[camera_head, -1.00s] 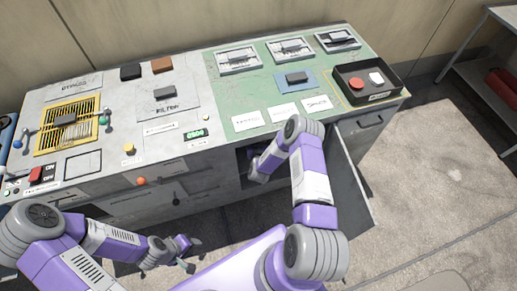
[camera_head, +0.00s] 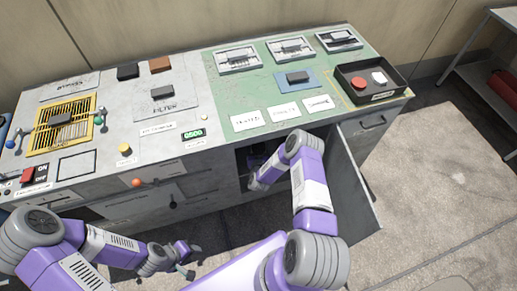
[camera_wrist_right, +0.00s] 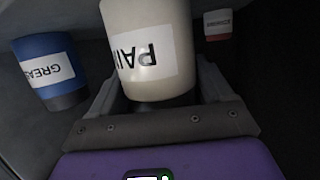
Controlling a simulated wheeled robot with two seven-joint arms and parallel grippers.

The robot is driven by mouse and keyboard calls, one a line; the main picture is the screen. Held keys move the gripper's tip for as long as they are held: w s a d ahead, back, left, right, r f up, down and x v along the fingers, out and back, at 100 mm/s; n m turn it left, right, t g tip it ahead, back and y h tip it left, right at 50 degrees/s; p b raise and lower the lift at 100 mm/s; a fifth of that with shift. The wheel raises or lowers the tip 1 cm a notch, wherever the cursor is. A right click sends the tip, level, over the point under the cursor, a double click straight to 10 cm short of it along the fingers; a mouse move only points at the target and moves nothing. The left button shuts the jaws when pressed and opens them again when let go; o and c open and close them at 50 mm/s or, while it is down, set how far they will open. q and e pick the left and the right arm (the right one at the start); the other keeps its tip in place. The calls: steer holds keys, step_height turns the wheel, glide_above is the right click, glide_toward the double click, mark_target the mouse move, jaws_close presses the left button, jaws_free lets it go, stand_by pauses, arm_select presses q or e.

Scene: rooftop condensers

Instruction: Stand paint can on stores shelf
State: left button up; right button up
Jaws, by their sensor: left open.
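The cream paint can (camera_wrist_right: 150,45) has a white label with part of the word PAINT, upside down in the right wrist view. It stands between the grey fingers of my right gripper (camera_wrist_right: 158,92); whether they press on it is unclear. In the head view my right arm reaches into the dark open compartment (camera_head: 243,178) under the bench, where the can and gripper fingers are hidden. My left gripper (camera_head: 190,260) is open and empty in front of the bench. A shelf rack (camera_head: 477,78) stands at the far right; I cannot tell which shelf is the stores shelf.
Beside the can are a blue GREASE can (camera_wrist_right: 48,70) at left and a small red-and-white container (camera_wrist_right: 217,25) at right. The open cabinet door (camera_head: 355,185) stands right of my right arm. A black tray (camera_head: 370,83) sits on the bench top (camera_head: 225,95).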

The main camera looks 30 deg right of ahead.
steer(key=o, duration=0.3)
steer(key=shift+o, duration=0.2)
steer(key=shift+r, duration=0.25)
steer(key=p+v, duration=0.5)
steer(key=v, duration=0.7)
steer(key=shift+s+f, duration=0.1)
steer(key=shift+f, duration=0.05)
